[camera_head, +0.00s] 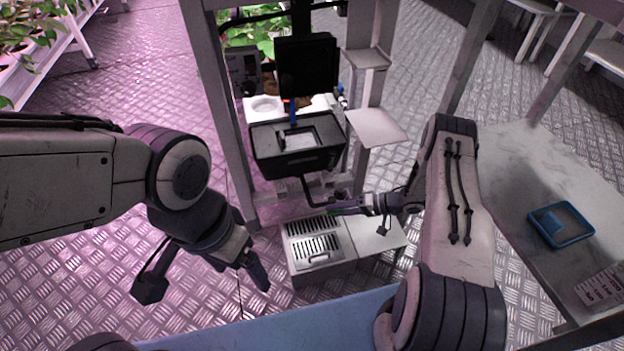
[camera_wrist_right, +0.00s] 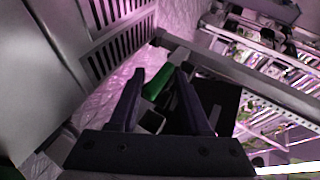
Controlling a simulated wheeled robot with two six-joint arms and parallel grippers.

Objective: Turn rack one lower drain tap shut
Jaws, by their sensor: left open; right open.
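A green tap handle (camera_wrist_right: 157,83) shows in the right wrist view, between the two fingers of my right gripper (camera_wrist_right: 160,76). The fingers are open with a gap beside the handle; I cannot tell whether either one touches it. In the head view my right gripper (camera_head: 350,207) is at the end of a dark drain pipe (camera_head: 309,193) under a black tank, and only a sliver of the green handle (camera_head: 335,212) shows. The tap body is mostly hidden. My left gripper (camera_head: 205,283) is open and empty, left of the grey grated box.
The black tank (camera_head: 268,160) hangs in the rack frame (camera_head: 218,90) above the grey grated box (camera_head: 352,262). A small shelf (camera_head: 378,128) juts out right of the tank. A table (camera_head: 520,180) with a blue tray (camera_head: 574,240) stands at the right.

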